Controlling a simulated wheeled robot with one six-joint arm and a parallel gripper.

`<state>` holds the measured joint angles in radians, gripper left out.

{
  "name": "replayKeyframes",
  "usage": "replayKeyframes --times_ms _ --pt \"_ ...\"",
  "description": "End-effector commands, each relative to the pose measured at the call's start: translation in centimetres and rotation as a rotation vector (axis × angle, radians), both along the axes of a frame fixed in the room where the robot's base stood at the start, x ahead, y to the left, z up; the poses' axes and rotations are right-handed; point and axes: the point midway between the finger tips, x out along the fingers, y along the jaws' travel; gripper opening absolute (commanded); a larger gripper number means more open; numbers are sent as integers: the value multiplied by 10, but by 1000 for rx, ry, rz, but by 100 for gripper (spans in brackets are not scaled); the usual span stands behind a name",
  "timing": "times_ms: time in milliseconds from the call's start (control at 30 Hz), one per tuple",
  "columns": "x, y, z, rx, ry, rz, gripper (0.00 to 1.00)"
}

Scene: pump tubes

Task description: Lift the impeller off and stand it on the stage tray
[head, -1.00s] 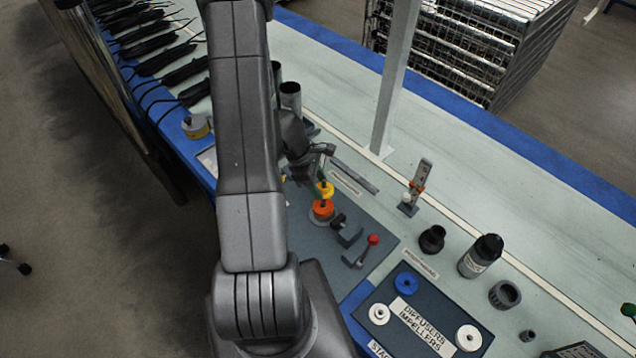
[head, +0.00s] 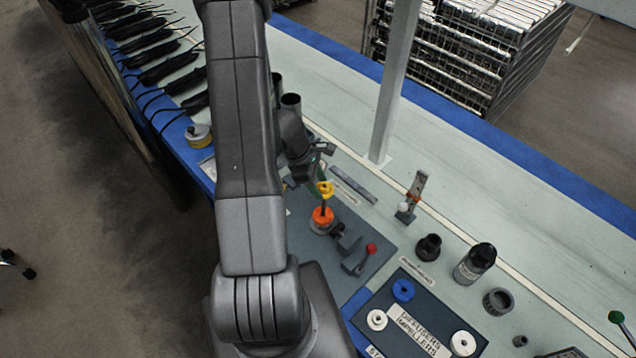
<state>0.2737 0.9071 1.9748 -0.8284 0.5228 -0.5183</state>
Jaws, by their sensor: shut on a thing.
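A yellow impeller (head: 325,188) is held at the tip of my gripper (head: 319,180), which is shut on it. An orange part (head: 322,217) sits below it on the grey work mat (head: 372,232), with a thin dark shaft visible in the gap between them. I cannot tell whether the impeller is still around the shaft's top. The dark blue stage tray (head: 378,305) stands at the front right, with a blue ring (head: 403,290) and white rings (head: 377,320) (head: 463,343) on it. My arm hides part of the mat.
A red-knobbed clamp (head: 360,260) stands between the orange part and the tray. Behind the tray are a black cup (head: 428,247), a bottle (head: 474,264) and a grey ring (head: 497,302). A white post (head: 388,90) rises at the back.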

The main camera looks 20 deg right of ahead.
Motion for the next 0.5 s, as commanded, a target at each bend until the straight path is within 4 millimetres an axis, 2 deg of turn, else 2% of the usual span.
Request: replayKeyframes --times_ms 500 --pt "0 0 28 0 -1 0 14"
